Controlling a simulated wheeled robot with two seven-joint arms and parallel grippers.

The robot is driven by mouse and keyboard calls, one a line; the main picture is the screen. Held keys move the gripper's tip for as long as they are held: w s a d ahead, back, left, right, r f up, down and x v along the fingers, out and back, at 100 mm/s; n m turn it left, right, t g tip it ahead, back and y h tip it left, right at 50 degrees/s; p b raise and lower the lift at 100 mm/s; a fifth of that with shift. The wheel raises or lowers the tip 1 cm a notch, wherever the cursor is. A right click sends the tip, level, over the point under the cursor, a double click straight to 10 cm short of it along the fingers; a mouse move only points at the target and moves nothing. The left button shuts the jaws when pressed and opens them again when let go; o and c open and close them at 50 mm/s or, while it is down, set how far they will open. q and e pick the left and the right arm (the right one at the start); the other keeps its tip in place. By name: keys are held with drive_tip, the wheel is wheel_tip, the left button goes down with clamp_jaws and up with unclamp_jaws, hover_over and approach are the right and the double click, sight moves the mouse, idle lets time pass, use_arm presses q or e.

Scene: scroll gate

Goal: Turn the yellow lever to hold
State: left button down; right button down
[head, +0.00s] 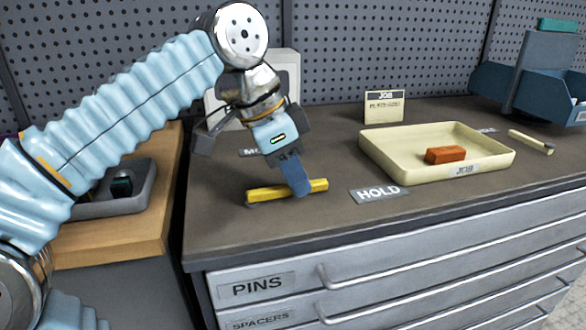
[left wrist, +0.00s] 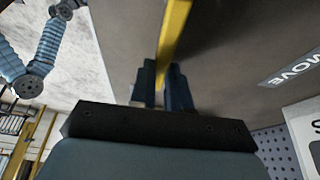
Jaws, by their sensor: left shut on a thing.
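The yellow lever (head: 262,194) lies low over the dark bench top, pointing roughly left to right. Its right end points toward the HOLD label (head: 380,194), a short gap away. My left gripper (head: 299,187) reaches down from above and is shut on the lever, nearer its right end. In the left wrist view the lever (left wrist: 174,40) runs up from between the blue fingers (left wrist: 166,86). A MOVE label (left wrist: 292,68) shows at the right there. In the head view that label is partly hidden behind my gripper. My right gripper is not seen.
A cream tray (head: 395,170) with an orange block (head: 445,155) stands right of the HOLD label. A JOB card (head: 384,107) stands behind it. A white box (head: 284,72) is behind my left gripper. Drawers (head: 400,262) are below the bench edge. A grey tray (head: 100,205) is at left.

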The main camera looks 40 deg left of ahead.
sight(264, 190)
use_arm(q)
drive_tip(key=shift+d, duration=0.1)
idle(0.5)
drive_tip(key=c, duration=1.1)
unclamp_jaws()
drive_tip(key=shift+s, duration=0.1)
drive_tip(key=p+v, duration=0.2)
drive_tip(key=v, duration=1)
drive_tip(key=shift+f, duration=0.1)
